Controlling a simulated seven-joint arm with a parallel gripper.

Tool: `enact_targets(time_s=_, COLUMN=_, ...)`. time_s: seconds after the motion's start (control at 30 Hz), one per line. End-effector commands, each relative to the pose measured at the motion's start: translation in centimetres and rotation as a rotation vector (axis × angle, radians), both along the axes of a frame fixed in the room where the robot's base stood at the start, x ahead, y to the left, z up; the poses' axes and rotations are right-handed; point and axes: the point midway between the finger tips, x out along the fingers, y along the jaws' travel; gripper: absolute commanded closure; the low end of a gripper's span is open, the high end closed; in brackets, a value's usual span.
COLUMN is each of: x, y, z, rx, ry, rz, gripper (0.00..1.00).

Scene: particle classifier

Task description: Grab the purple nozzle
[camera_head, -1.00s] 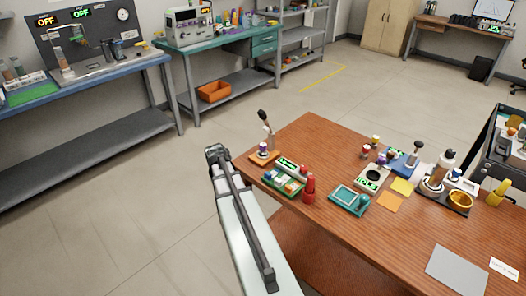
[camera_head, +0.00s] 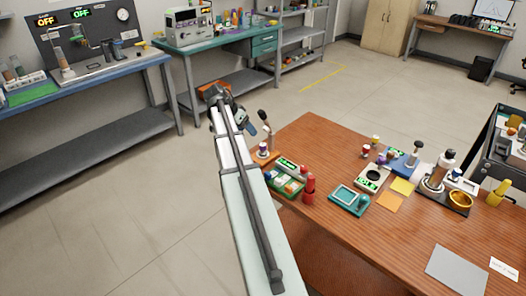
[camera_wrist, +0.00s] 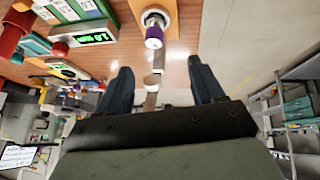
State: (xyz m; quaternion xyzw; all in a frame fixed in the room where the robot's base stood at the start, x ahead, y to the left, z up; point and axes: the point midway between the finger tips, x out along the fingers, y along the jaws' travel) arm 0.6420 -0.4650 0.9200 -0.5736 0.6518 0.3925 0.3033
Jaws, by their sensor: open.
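The purple nozzle (camera_wrist: 153,38) shows in the wrist view at the top, beyond the space between my fingertips. In the head view the purple nozzle (camera_head: 263,147) is small, low on a stand with an orange base (camera_head: 262,158) at the table's left corner. My gripper (camera_wrist: 163,72) is open and empty, with its two dark fingers apart and not touching the nozzle. In the head view my gripper (camera_head: 249,124) is just left of the stand's black-topped post (camera_head: 264,117), partly hidden by my arm.
A teal-framed dish (camera_head: 347,199) lies farther right. Open floor (camera_head: 150,215) lies left of the table.

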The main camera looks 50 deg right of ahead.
Motion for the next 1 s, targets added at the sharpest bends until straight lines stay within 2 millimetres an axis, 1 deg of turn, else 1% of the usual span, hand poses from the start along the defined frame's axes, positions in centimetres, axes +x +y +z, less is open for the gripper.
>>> enact_targets(time_s=0.03, x=-0.4, y=0.0, z=0.1, rx=-0.016, ry=-0.022, rz=-0.073, gripper=0.33)
enact_targets(time_s=0.1, x=-0.8, y=0.1, z=0.1, rx=-0.033, ry=-0.055, rz=-0.165, gripper=0.33)
enact_targets(time_s=0.2, x=-1.0, y=0.2, z=0.1, rx=-0.047, ry=-0.101, rz=-0.265, gripper=0.33)
enact_targets(time_s=0.3, x=-1.1, y=0.3, z=0.1, rx=-0.058, ry=-0.134, rz=-0.325, gripper=0.33)
enact_targets(time_s=0.43, x=-1.2, y=0.0, z=-0.3, rx=-0.064, ry=-0.153, rz=-0.357, gripper=0.33)
enact_targets(time_s=0.57, x=-1.5, y=-0.8, z=-1.8, rx=-0.065, ry=-0.154, rz=-0.360, gripper=0.33)
enact_targets(time_s=0.8, x=-2.3, y=-2.9, z=-5.2, rx=-0.064, ry=-0.154, rz=-0.359, gripper=0.33)
enact_targets(time_s=0.9, x=-2.5, y=-3.5, z=-6.3, rx=-0.065, ry=-0.155, rz=-0.357, gripper=0.33)
enact_targets(time_s=1.0, x=-2.7, y=-3.8, z=-6.9, rx=-0.065, ry=-0.155, rz=-0.357, gripper=0.33)
